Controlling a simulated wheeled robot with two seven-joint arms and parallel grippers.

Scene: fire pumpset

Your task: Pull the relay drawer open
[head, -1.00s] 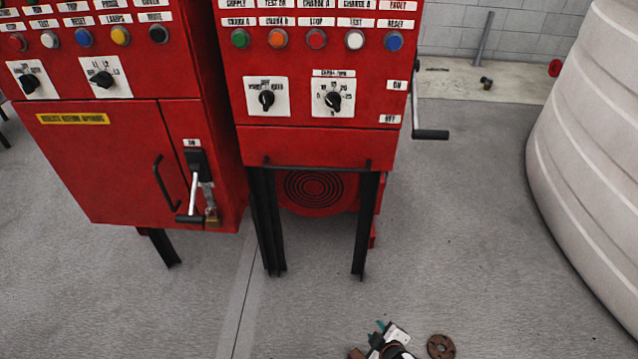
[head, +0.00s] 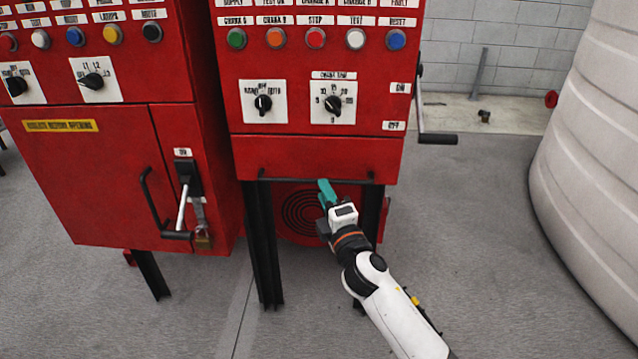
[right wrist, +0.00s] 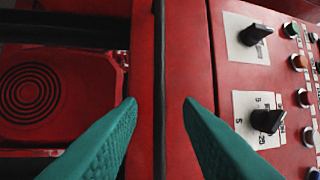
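The relay drawer (head: 315,155) is a plain red front at the bottom of the right-hand red cabinet. It looks shut, flush with the panel above. Its black bar handle (head: 285,181) runs along the lower edge. My right gripper (head: 326,191), with teal fingers, is at the handle, right of its middle. In the right wrist view the gripper (right wrist: 160,103) is open, and the handle bar (right wrist: 159,50) shows in the gap between the fingertips, with the drawer front (right wrist: 187,60) beside it. I cannot tell whether the fingers reach around the bar. My left gripper is not in view.
Black legs (head: 262,245) stand below the cabinet, with a red unit with a round grille (head: 300,214) behind. A crank handle (head: 437,139) sticks out on the right. A second red cabinet (head: 90,180) stands left. A large pale tank (head: 590,170) is right. Floor in front is clear.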

